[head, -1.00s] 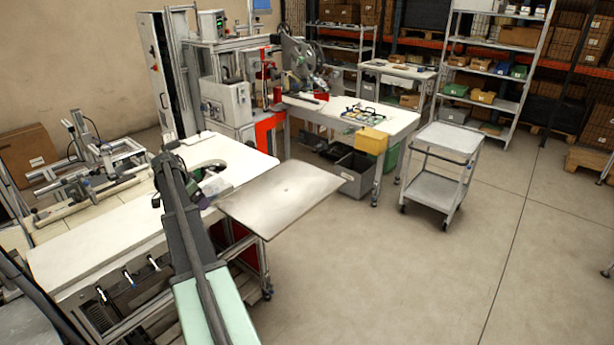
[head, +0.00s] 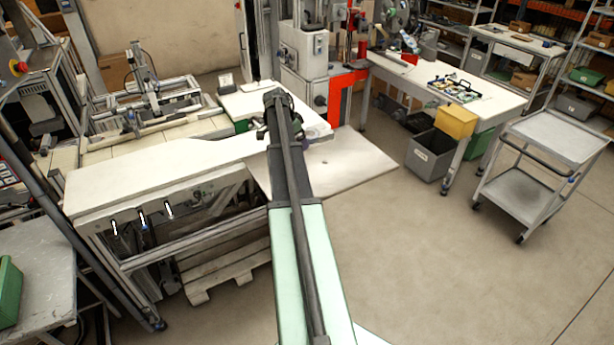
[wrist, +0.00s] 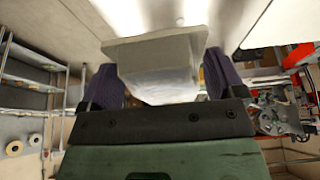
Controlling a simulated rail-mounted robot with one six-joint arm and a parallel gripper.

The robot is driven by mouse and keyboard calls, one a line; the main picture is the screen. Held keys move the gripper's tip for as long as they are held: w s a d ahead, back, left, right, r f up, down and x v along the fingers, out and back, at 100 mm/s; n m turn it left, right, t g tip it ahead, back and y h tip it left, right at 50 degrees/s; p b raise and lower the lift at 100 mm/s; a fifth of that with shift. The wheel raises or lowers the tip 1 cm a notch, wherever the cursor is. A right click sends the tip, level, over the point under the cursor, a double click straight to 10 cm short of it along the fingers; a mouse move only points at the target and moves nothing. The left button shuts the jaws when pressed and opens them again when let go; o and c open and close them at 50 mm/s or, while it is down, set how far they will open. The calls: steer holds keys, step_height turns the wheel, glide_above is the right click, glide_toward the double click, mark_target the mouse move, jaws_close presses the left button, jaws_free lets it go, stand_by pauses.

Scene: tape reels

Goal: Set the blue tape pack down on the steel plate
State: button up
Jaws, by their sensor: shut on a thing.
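My gripper (wrist: 160,78) is shut on a pack (wrist: 155,58), with a purple pad pressed to each side of it. The pack looks pale grey-white in the wrist view, and no blue shows on it. The steel plate (head: 355,165) juts out from the white bench in the head view, behind my arm. It also shows as a pale flat surface at the top of the wrist view (wrist: 222,18). I cannot tell whether the pack touches the plate. In the head view my arm hides most of the gripper and the pack.
The white bench (head: 150,170) runs left of the plate. A work table with a yellow bin (head: 455,120) and a grey trolley (head: 550,140) stand to the right. The floor in front of the plate is clear.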

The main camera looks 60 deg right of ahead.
step_height(320, 180, down, 17)
steer(key=b, duration=1.4)
steer(key=shift+d+r, duration=0.1)
steer(key=shift+r, duration=0.1)
steer(key=shift+r+p, duration=0.35)
steer(key=shift+f, duration=0.25)
steer(key=shift+s+a+f+b, duration=0.25)
steer(key=shift+a+b, duration=0.1)
steer(key=shift+b, duration=0.4)
steer(key=o, duration=0.8)
steer(key=shift+s+a, duration=0.15)
steer(key=shift+c, duration=0.2)
steer(key=shift+r+p, duration=0.4)
steer(key=shift+p, duration=0.2)
steer(key=d+p+v, duration=0.1)
steer(key=p+v, duration=1)
steer(key=v, duration=0.1)
steer(key=shift+w, duration=0.35)
